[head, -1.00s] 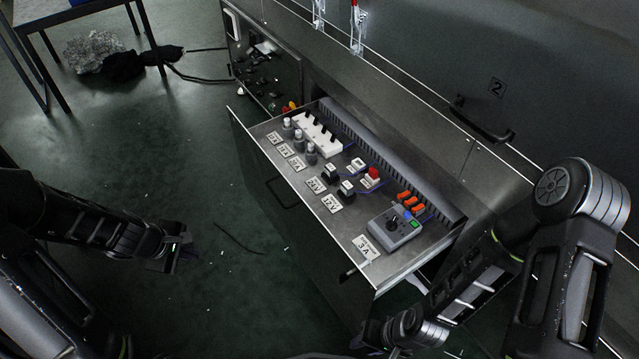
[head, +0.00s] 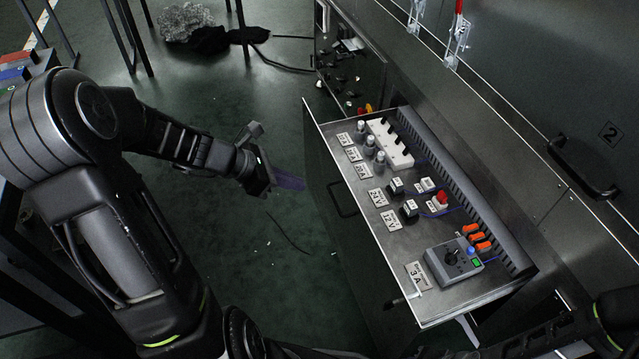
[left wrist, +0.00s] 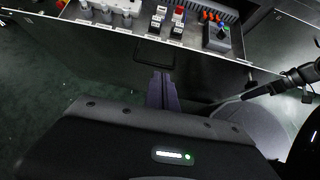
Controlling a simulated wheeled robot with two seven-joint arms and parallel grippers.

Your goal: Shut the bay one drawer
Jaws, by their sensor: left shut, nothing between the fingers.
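The drawer (head: 352,235) is pulled well out of the cabinet at the right in the head view.
The cabinet has a panel marked 2 (head: 610,133) with a black handle (head: 583,170) at the right. A side panel with several dark controls (head: 345,65) is beyond the drawer. Crumpled grey material (head: 186,22) lies on the floor at the back. The floor left of the drawer is mostly clear.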

